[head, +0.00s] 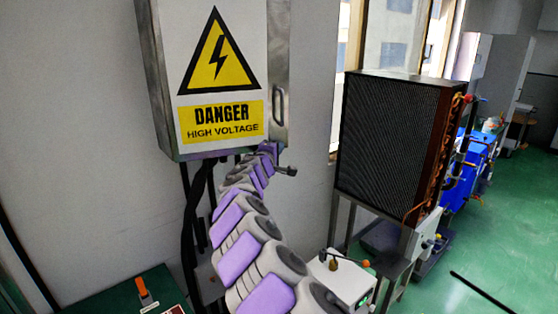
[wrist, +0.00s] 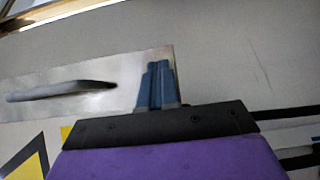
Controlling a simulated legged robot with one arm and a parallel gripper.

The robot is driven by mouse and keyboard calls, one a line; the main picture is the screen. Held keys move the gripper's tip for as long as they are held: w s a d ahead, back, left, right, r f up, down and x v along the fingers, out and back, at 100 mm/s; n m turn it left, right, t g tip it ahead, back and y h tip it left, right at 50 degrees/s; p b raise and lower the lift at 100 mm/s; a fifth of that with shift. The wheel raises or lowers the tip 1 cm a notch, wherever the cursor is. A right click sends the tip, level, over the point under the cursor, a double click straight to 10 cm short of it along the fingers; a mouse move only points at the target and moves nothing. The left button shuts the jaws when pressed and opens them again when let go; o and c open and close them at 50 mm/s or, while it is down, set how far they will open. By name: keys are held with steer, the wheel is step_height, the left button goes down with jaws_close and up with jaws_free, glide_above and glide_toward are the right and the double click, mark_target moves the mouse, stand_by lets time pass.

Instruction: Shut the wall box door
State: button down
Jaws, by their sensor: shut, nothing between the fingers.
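The wall box (head: 210,75) hangs on the grey wall and bears a white panel with a yellow high-voltage warning sign. Its door has a bare metal strip with a handle (head: 279,105) along the right side. The wrist view shows the handle (wrist: 62,91) on the metal strip, left of my gripper (wrist: 159,66). My gripper's blue-grey fingers are shut and empty, overlapping the end of the metal strip in that view. In the head view my arm reaches up to the box's lower right corner, and the fingertips are hard to make out. I cannot tell how far the door stands ajar.
Black cables (head: 193,220) hang below the box. A large black finned unit (head: 385,140) on a metal stand is to the right. A white device (head: 342,280) stands low beside my arm. Green floor (head: 470,250) is open at the right.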

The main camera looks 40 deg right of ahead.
steer(key=w, duration=0.1)
steer(key=w+d+n+t, duration=0.1)
steer(key=w+d+t+y, duration=0.1)
steer(key=w, duration=0.1)
steer(key=shift+f+b, duration=0.1)
steer(key=shift+b, duration=0.2)
steer(key=w+d+n+t+y+p, duration=0.1)
steer(key=w+n+t+y+p, duration=0.1)
steer(key=w+n+t+y, duration=0.4)
steer(key=shift+w+d+r+y+p, duration=0.2)
steer(key=shift+w+r+y+p, duration=0.15)
steer(key=shift+w+y, duration=0.45)
